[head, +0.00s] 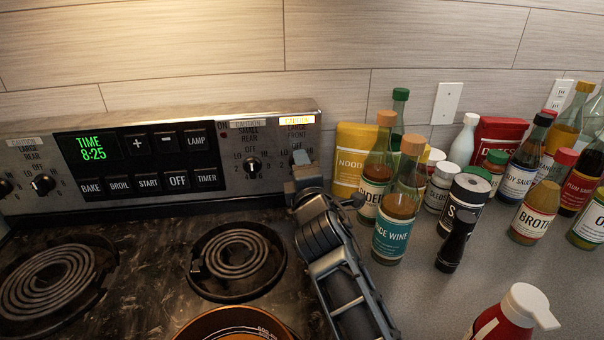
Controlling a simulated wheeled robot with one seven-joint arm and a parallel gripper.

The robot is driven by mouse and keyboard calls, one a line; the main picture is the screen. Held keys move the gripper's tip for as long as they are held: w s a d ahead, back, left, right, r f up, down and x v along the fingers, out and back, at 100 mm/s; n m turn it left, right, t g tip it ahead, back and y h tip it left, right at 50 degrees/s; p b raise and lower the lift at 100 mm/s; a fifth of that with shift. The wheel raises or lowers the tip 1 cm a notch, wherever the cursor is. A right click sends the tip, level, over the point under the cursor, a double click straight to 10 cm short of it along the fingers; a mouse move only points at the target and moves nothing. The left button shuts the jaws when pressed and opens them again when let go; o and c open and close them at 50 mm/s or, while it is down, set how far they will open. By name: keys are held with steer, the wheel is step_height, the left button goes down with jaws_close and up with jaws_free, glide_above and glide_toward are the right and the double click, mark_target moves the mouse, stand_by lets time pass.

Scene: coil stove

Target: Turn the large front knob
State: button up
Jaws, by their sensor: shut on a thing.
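The large front knob is at the right end of the stove's control panel (225,138), under the "LARGE FRONT" label (297,127). My gripper (302,160) covers that spot and is shut on the knob. The knob itself is hidden behind my fingers, so its angle cannot be read. A yellow caution light (297,120) glows above that label.
The small rear knob (252,164) sits just left of my gripper, and another knob (43,184) is farther left. A coil burner (238,258) and a pan (236,325) are below. Several bottles, including rice wine (392,235), crowd the counter right of my arm.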

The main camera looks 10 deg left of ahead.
steer(key=shift+d+f+m, duration=0.1)
steer(key=shift+m, duration=0.5)
steer(key=o, duration=1.1)
steer(key=shift+c, duration=0.2)
steer(key=p+v, duration=0.3)
steer(key=v, duration=0.4)
steer(key=shift+s, duration=0.4)
steer(key=shift+c, duration=0.4)
